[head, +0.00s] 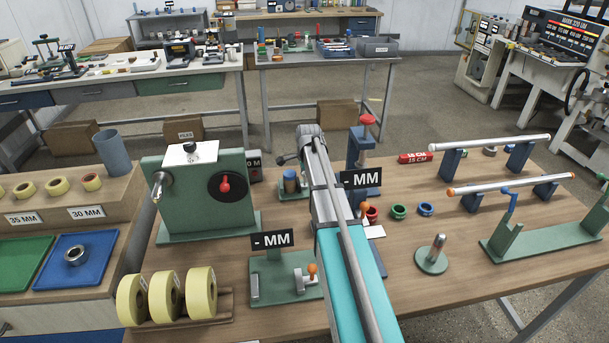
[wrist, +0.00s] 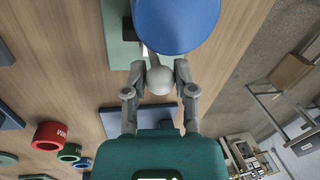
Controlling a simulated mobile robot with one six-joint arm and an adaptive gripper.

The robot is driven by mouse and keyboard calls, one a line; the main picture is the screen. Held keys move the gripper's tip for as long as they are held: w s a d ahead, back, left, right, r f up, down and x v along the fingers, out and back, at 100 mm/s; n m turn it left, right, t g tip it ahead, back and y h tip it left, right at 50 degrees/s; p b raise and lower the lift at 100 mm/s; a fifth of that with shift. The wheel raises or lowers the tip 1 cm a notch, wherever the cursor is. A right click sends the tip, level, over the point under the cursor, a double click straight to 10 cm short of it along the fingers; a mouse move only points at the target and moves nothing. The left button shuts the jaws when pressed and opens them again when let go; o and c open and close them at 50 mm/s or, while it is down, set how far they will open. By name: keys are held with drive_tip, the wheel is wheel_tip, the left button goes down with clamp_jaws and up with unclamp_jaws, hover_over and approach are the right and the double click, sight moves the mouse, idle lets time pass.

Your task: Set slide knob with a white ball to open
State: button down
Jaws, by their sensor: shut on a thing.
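The white ball (wrist: 159,81) of the slide knob sits between the two fingertips of my gripper (wrist: 160,72) in the wrist view. The fingers are shut on it. A grey metal part shows just beyond the ball, partly hidden. The blue cylinder (wrist: 176,20) stands right beyond the fingertips, over a green base (wrist: 115,45). The white ball cannot be made out there.
A tall green panel (head: 178,205) with a red knob stands to the left. A blue press with a red top (head: 367,121) stands close on the right. Red, green (head: 398,212) and blue (head: 426,209) rings lie on the wooden table right of my arm.

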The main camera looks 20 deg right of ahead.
drive_tip(key=shift+s+d, duration=0.3)
drive_tip(key=shift+d, duration=0.6)
drive_tip(key=shift+c, duration=2.1)
unclamp_jaws()
